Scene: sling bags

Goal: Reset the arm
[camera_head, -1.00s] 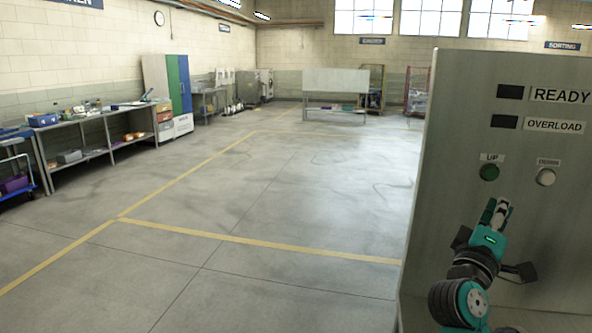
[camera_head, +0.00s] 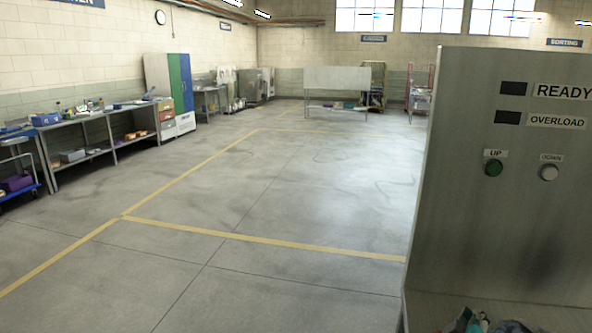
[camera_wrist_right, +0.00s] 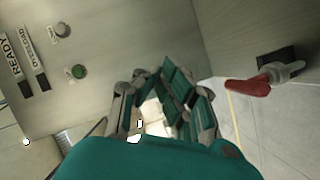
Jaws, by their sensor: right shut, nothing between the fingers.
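My right gripper shows in the wrist view (camera_wrist_right: 155,78), its teal and grey fingers shut and empty, apart from the grey panel. In the head view only a bit of my right arm shows at the bottom edge, below the panel (camera_head: 480,230). The panel carries a green UP button (camera_head: 493,168) and a white DOWN button (camera_head: 549,172). Both also show in the wrist view, the green button (camera_wrist_right: 79,72) and the white button (camera_wrist_right: 62,31). My left gripper is not in view.
READY (camera_head: 562,91) and OVERLOAD (camera_head: 557,121) labels sit beside dark indicator windows. A red handle (camera_wrist_right: 250,87) on a dark mount is at the right in the wrist view. A workbench (camera_head: 95,130) lines the left wall. The yellow-lined floor (camera_head: 270,190) is clear.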

